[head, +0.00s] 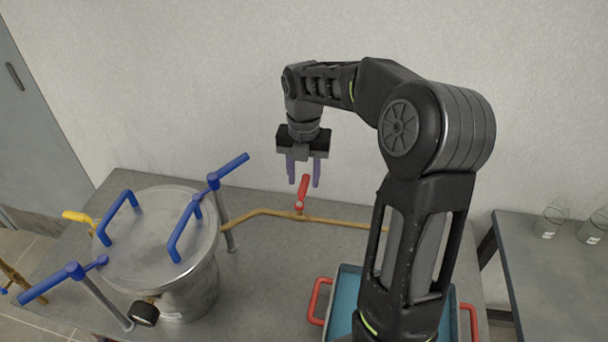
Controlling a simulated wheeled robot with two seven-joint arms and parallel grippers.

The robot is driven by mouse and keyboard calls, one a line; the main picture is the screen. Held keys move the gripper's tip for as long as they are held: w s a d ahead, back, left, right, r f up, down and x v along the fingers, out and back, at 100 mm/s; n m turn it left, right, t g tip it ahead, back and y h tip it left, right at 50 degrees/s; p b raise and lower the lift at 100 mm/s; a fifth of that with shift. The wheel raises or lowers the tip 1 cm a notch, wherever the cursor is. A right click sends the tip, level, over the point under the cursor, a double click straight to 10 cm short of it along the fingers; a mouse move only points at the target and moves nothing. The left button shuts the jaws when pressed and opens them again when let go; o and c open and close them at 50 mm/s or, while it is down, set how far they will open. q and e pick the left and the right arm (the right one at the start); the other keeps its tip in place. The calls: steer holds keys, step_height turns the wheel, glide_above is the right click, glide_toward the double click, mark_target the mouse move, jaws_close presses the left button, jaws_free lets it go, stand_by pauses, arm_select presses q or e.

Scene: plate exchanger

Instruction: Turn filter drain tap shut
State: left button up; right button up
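A tap with a red lever handle (303,192) sits on a thin brass pipe (262,212) behind the middle of the grey table. Its lever points up in the picture, across the line of the pipe. My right gripper (304,180) points down over this tap. Its two purple fingers are apart, one at each side of the lever's upper end, with gaps visible. Whether they touch it in depth I cannot tell. A yellow handle (76,216) shows at the left of the steel vessel (190,285). No label shows which tap is the filter drain. My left gripper is not in view.
The vessel's round lid (150,235) carries blue handles, and blue clamp levers (228,167) rise beside it. A blue tray (350,285) with red handles stands at the front right, partly behind my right arm. Glass beakers (550,220) stand on another table at the right.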

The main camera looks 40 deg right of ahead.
mark_target(304, 181)
step_height(304, 181, up, 8)
steer(key=shift+f+b, duration=0.1)
steer(key=shift+b, duration=0.3)
stand_by(0.3)
steer(key=shift+f, duration=0.1)
stand_by(0.4)
